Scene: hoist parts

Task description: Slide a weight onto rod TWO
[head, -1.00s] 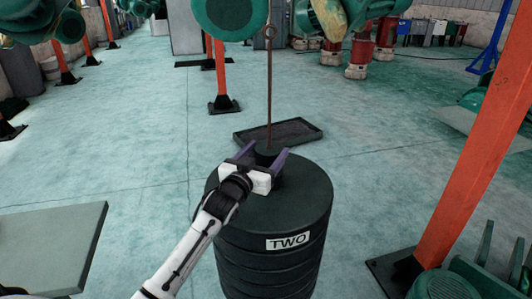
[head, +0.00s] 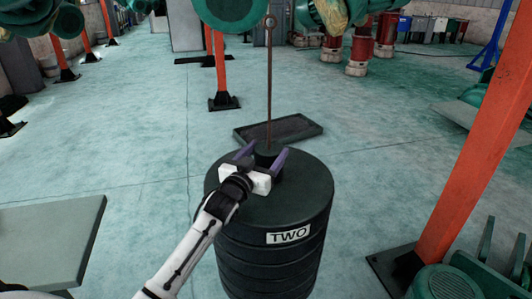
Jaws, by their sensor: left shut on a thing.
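My left gripper (head: 262,156) has its two purple fingers on either side of a small dark cylindrical weight (head: 268,159) and is shut on it. The weight is over the middle of the flat top of a black ribbed drum-like stack (head: 309,193) with a white label reading TWO (head: 289,235). A thin brown rod (head: 269,85) with a ring at its top rises straight up from the weight. The weight appears to be around the rod's lower part. Its underside is partly hidden by the gripper. My right gripper is not in view.
A shallow dark tray (head: 305,130) lies on the floor behind the stack. An orange post (head: 476,150) stands at the right, beside green machinery (head: 448,284). A grey-green slab (head: 50,240) is at the left. Green machinery hangs overhead. The floor between is clear.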

